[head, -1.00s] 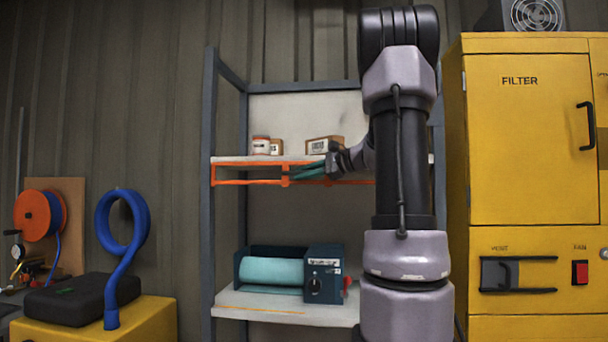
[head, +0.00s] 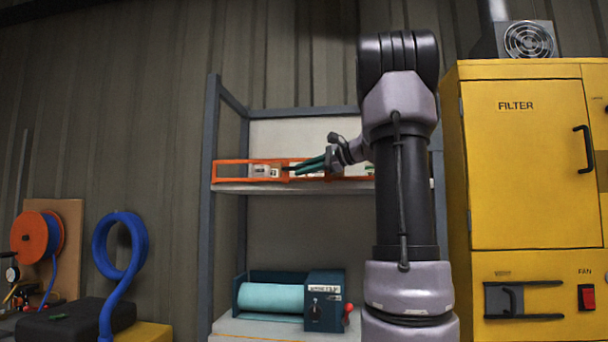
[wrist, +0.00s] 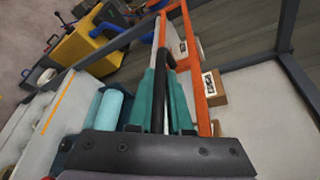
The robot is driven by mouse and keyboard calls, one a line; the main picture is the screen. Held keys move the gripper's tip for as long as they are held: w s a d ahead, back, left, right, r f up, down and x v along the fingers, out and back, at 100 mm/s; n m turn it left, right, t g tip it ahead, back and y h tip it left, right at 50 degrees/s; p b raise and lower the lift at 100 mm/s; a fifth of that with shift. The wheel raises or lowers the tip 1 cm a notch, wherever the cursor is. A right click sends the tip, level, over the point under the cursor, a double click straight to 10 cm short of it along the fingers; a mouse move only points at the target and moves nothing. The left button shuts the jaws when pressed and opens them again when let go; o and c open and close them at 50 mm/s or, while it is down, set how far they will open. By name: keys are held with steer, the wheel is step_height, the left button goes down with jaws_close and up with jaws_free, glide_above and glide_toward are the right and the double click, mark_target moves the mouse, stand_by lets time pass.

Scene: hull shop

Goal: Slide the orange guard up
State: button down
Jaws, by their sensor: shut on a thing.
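The orange guard (head: 232,162) is an open rectangular frame across the front of the upper shelf (head: 225,187). Its lower rail lies at about the shelf's front edge and its upper rail stands above it, in front of the boxes. My gripper (head: 293,169) reaches in from the right at the guard's middle, with green fingers. In the wrist view, the fingers (wrist: 162,88) are closed around a dark bar at the guard's middle, and the orange frame (wrist: 192,60) runs beside and beyond them. The bar's far side is hidden.
Small boxes (head: 262,171) stand on the upper shelf behind the guard. A teal machine with a roll (head: 268,298) sits on the lower shelf. A yellow filter cabinet (head: 525,160) stands close on the right. A blue hose (head: 103,258) and orange reel (head: 32,238) are at left.

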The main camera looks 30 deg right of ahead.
steer(key=shift+r, duration=0.4)
steer(key=c, duration=0.8)
jaws_free()
steer(key=shift+f, duration=0.1)
steer(key=shift+c, duration=0.2)
steer(key=shift+s+d, duration=0.1)
steer(key=v, duration=1)
steer(key=shift+s+d, duration=0.2)
steer(key=shift+s, duration=0.1)
